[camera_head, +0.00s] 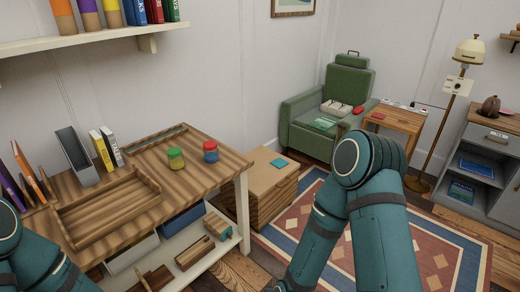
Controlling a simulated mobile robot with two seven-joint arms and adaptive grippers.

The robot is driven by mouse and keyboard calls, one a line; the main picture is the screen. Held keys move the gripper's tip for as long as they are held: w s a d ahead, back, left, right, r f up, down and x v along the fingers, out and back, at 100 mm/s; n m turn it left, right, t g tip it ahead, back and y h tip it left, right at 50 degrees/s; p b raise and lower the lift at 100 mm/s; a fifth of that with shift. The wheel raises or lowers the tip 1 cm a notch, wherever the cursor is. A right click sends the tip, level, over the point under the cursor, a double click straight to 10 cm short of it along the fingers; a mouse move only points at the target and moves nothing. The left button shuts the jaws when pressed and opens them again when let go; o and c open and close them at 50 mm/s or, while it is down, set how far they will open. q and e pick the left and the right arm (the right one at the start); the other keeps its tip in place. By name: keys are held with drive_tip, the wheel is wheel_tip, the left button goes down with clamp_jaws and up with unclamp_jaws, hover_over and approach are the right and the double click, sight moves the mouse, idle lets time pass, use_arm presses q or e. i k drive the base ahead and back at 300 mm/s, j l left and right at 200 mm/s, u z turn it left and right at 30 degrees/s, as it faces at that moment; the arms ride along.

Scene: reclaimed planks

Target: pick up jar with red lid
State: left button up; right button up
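A small jar with a red lid (210,151) and a blue body stands upright on the wooden desk top (195,178), near its right end. A second small jar, green and yellowish (176,158), stands just to its left with a small gap between them. My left arm shows only at the lower left corner, and its gripper is outside the picture. My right arm rises from the bottom right of centre, to the right of the desk. Its gripper is not visible either. Nothing is seen touching the jars.
A shallow wooden tray (72,221) lies on the desk, left of the jars. Books and a grey file holder (77,156) stand at the back left. A shelf (60,46) overhangs the desk. A wooden chest (270,176) stands to the right. Desk space around the jars is clear.

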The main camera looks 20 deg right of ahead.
sight(212, 157)
drive_tip(key=z, duration=0.15)
drive_tip(key=i+l+u, duration=0.1)
drive_tip(key=i+l, duration=0.15)
drive_tip(key=i+l+u, duration=0.1)
drive_tip(key=i+l, duration=0.2)
drive_tip(key=l, duration=0.15)
drive_tip(key=i+l+u, duration=0.1)
drive_tip(key=i+l, duration=0.15)
drive_tip(key=i+l+u, duration=0.1)
drive_tip(key=l, duration=0.4)
drive_tip(key=i+l+u, duration=0.1)
drive_tip(key=i+l, duration=0.25)
drive_tip(key=i+l+u, duration=0.1)
drive_tip(key=l, duration=0.35)
drive_tip(key=i, duration=0.1)
